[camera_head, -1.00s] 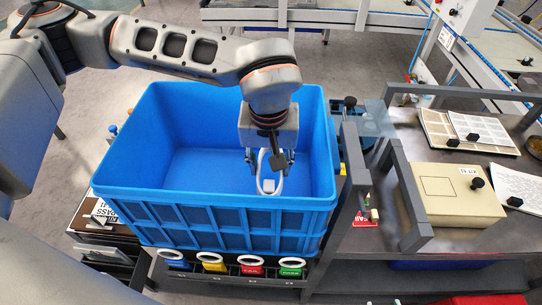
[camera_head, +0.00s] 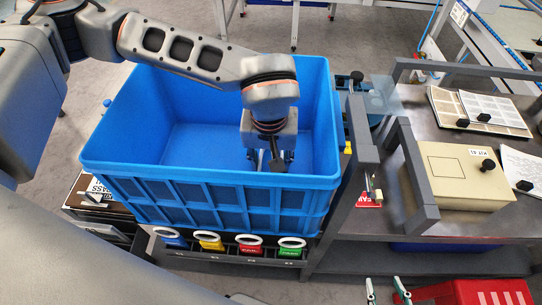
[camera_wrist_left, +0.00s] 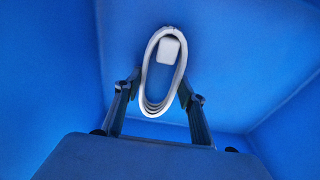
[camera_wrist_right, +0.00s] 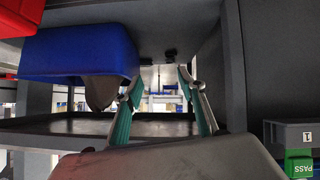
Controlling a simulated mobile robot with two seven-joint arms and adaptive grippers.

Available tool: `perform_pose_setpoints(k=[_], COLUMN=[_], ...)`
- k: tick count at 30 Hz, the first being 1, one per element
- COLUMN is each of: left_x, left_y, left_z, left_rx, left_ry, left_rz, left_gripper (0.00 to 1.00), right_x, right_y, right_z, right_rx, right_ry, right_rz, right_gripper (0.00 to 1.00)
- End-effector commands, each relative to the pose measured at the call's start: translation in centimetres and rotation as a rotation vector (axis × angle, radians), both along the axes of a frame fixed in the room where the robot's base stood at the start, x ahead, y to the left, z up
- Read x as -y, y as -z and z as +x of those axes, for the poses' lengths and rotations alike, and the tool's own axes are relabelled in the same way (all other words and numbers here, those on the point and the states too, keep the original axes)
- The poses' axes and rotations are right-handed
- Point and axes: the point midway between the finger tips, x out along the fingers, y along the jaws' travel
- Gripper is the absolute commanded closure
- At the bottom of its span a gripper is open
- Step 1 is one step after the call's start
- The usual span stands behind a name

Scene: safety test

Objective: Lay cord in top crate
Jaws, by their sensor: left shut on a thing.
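The blue crate (camera_head: 212,184) is open at the top and stands on a dark rack. My left gripper (camera_head: 270,158) reaches down inside it, near the front wall. In the left wrist view, my left gripper (camera_wrist_left: 160,90) is shut on the white cord (camera_wrist_left: 147,72), a coiled oval loop with a pale block inside it. Blue crate walls surround it; I cannot tell whether the cord touches the floor. The front wall and gripper hide the cord in the head view. My right gripper (camera_head: 386,288), with green finger pads, is open and empty at the lower right.
A grey bench (camera_head: 450,140) on the right holds a beige box (camera_head: 458,172) and papers (camera_head: 480,110). Coloured bins with white rings sit below the crate. A red bin (camera_head: 478,292) is beside my right gripper. The crate's left half is clear.

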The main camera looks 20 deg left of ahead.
Motion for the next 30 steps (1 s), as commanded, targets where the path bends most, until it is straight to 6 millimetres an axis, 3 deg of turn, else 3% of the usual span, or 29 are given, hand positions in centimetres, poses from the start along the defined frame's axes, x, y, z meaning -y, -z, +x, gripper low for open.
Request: perform_pose_setpoints(k=[7,8,10,20,30], left_x=[0.0,0.0,0.0,0.0,0.0], left_y=[0.0,0.0,0.0,0.0,-2.6], left_z=[0.0,0.0,0.0,0.0,0.1], left_rx=[0.001,0.001,0.001,0.0,0.006], left_ry=[0.0,0.0,0.0,0.0,-0.001], left_rz=[-0.001,-0.001,-0.001,0.0,0.0], left_gripper=[0.85,0.58,0.41,0.41,0.41], right_x=[-0.1,-0.1,-0.1,-0.2,0.3], right_y=[0.1,0.1,0.1,0.1,-0.4], right_z=[-0.1,-0.2,-0.2,-0.2,-0.1], right_rx=[-0.003,-0.004,-0.005,-0.006,-0.004], right_ry=[0.001,0.001,0.002,0.008,0.012], right_rz=[0.001,0.002,0.002,0.007,-0.003], right_gripper=[0.6,0.6,0.6,0.6,0.6])
